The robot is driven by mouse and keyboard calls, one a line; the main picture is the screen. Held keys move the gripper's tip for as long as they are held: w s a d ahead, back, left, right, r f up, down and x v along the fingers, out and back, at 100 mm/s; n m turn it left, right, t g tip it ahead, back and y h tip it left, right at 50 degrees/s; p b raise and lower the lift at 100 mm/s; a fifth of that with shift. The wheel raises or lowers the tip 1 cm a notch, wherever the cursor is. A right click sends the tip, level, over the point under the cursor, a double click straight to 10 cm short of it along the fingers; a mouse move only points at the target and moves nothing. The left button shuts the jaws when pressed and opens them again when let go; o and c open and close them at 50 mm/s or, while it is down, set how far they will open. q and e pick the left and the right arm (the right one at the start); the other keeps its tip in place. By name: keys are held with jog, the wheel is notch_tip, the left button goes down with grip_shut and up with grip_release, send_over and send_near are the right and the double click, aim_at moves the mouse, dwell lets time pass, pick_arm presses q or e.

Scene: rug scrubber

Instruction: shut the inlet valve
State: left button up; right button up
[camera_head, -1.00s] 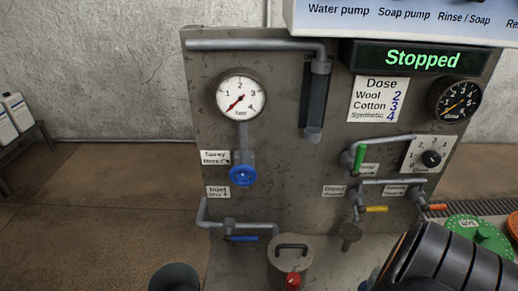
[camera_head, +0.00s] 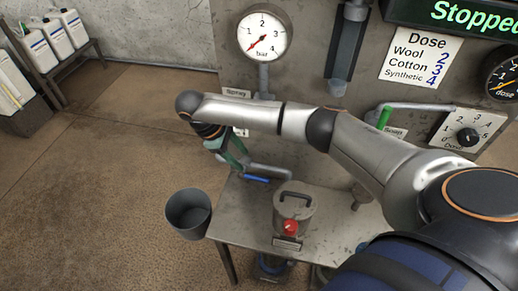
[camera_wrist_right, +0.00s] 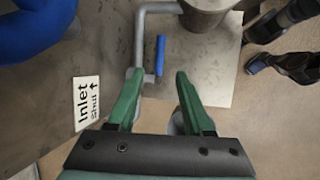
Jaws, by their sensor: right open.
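The inlet valve's blue lever (camera_head: 257,180) lies horizontal, along its grey pipe (camera_head: 268,169) low on the panel. In the right wrist view the lever (camera_wrist_right: 160,55) lies parallel to the pipe (camera_wrist_right: 139,42). A label reading "Inlet" and "Shut" with an arrow (camera_wrist_right: 87,103) is beside it. My right gripper (camera_head: 238,160) is just left of the lever in the head view. Its green fingers (camera_wrist_right: 157,76) are open, and the lever's near end appears between the fingertips, with no visible grip. My left gripper is not in view.
A blue handwheel (camera_wrist_right: 28,28) is near the gripper. A lidded pot with a red knob (camera_head: 292,212) stands on the grey table (camera_head: 248,220). A dark bucket (camera_head: 188,213) is left of the table. A pressure gauge (camera_head: 264,35) hangs above my arm.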

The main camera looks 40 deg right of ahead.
aim_at(259, 178)
jog(key=x, duration=1.1)
jog(key=shift+f, duration=0.1)
jog(key=shift+c, duration=0.2)
grip_shut()
dwell(0.9)
